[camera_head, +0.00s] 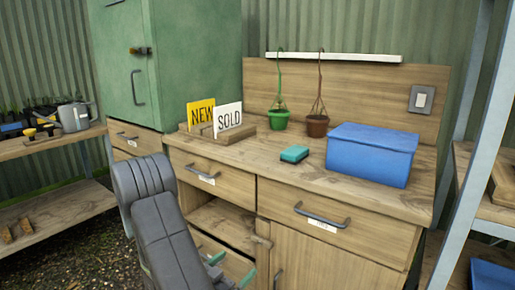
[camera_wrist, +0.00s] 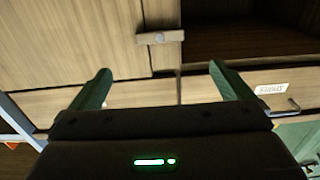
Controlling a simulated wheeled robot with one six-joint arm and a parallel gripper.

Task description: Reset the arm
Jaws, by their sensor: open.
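My arm is folded in the front left of the head view, low before the wooden workbench (camera_head: 335,186). My gripper (camera_wrist: 160,88) shows in the wrist view with its two green fingers spread wide apart and nothing between them. In the head view only the green finger parts show near the bottom edge, by the lower drawer (camera_head: 225,262). In the wrist view the fingers point toward the bench front, with a wooden turn latch (camera_wrist: 160,38) and an open dark compartment (camera_wrist: 245,30) beyond them.
A green cabinet (camera_head: 185,60) stands behind left. Shelves with a watering can (camera_head: 74,116) are at far left; a metal rack post (camera_head: 475,160) is at right.

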